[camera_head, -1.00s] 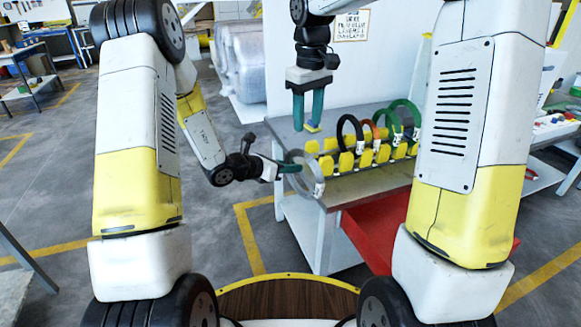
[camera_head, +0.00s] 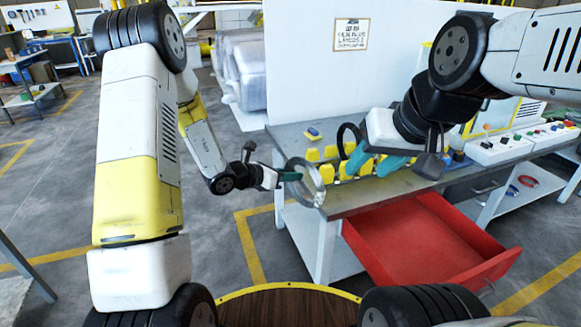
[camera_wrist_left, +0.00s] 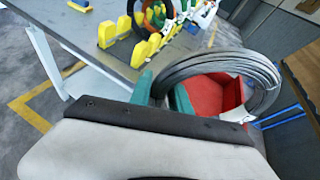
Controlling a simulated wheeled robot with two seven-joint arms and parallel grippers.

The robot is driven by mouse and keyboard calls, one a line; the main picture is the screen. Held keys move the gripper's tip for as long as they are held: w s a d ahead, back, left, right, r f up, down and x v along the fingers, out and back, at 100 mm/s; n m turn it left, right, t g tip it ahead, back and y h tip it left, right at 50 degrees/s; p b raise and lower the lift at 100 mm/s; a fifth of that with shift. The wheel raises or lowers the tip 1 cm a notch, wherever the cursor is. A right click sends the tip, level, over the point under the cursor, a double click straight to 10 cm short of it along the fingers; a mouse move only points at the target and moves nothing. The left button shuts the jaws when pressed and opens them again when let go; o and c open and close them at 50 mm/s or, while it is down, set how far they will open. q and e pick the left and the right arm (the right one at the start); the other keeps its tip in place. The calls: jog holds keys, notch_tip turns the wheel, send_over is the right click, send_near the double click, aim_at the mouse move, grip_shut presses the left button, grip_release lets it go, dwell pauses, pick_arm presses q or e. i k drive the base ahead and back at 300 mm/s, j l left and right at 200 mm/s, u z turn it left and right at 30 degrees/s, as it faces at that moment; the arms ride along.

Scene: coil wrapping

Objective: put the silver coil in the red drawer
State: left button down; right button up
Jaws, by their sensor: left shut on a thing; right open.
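The silver coil (camera_head: 312,183) is a grey ring of wire with a white tag, at the table's left front corner. My left gripper (camera_head: 289,176) is shut on its near rim and holds it upright. In the left wrist view the coil (camera_wrist_left: 262,80) stands out from the green fingers (camera_wrist_left: 163,92). The red drawer (camera_head: 425,247) is pulled open below the table's front edge, and looks empty in the head view. It shows through the coil in the wrist view (camera_wrist_left: 215,95). My right gripper (camera_head: 375,165) is open over the rack, in front of most of the coils there.
A yellow rack (camera_head: 312,155) on the grey table (camera_head: 290,136) holds a black coil (camera_head: 346,138) and other coloured coils. A small blue and yellow block (camera_head: 314,133) lies behind it. A control box with buttons (camera_head: 500,147) stands to the right. Floor left of the table is clear.

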aim_at(418, 255)
jog(key=l, duration=1.15)
jog(key=k+l, duration=0.1)
jog(key=l, duration=1)
jog(key=i+u, duration=0.05)
